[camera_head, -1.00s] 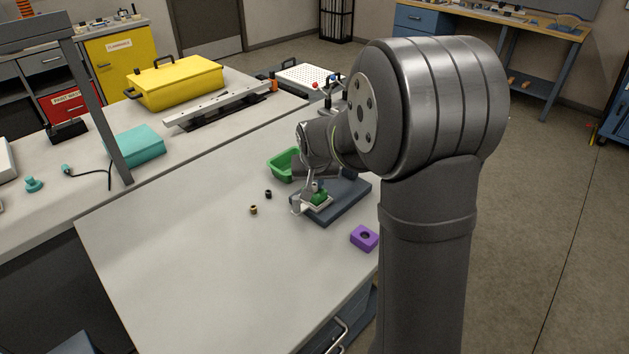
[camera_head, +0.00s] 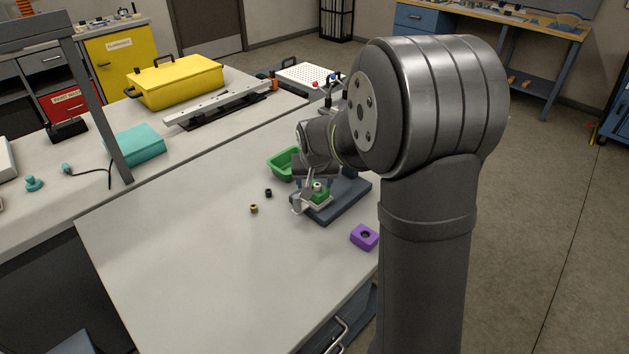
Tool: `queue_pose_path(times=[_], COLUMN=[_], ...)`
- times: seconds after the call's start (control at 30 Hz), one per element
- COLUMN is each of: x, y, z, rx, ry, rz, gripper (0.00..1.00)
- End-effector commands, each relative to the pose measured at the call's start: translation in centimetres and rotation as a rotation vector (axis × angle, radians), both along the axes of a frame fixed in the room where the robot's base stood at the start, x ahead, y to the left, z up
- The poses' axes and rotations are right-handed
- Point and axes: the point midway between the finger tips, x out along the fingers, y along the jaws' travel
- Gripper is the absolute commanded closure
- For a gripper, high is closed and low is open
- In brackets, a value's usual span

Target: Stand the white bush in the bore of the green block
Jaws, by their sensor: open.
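The green block (camera_head: 320,197) sits on a light plate on the blue-grey base. The white bush (camera_head: 318,186) shows as a small pale ring upright at the top of the block, at its bore. How deep it sits in the bore cannot be told at this size. My gripper (camera_head: 307,197) is open around or just beside the block and bush. One finger shows at the block's left side; the other is hard to make out. No gap between fingers and bush can be judged clearly.
The blue-grey base (camera_head: 349,200) lies under the block. A green bin (camera_head: 283,164) stands behind it. A purple block (camera_head: 364,237) with a hole lies front right. A black bush (camera_head: 268,193) and a brown bush (camera_head: 253,209) stand to the left. The front left tabletop is clear.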

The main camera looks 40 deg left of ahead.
Motion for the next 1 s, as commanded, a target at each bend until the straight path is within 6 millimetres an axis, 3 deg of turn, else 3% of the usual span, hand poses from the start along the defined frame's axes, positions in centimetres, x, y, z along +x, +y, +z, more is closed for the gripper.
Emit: queue_pose_path(times=[0.17, 0.8, 1.0], x=[0.0, 0.0, 0.0], y=[-0.2, 0.0, -0.1], z=[0.0, 4.6, 5.0], rx=[-0.005, 0.000, -0.002], ry=[0.004, 0.001, 0.001], rz=[-0.001, -0.001, -0.001], gripper=[0.38, 0.38, 0.38])
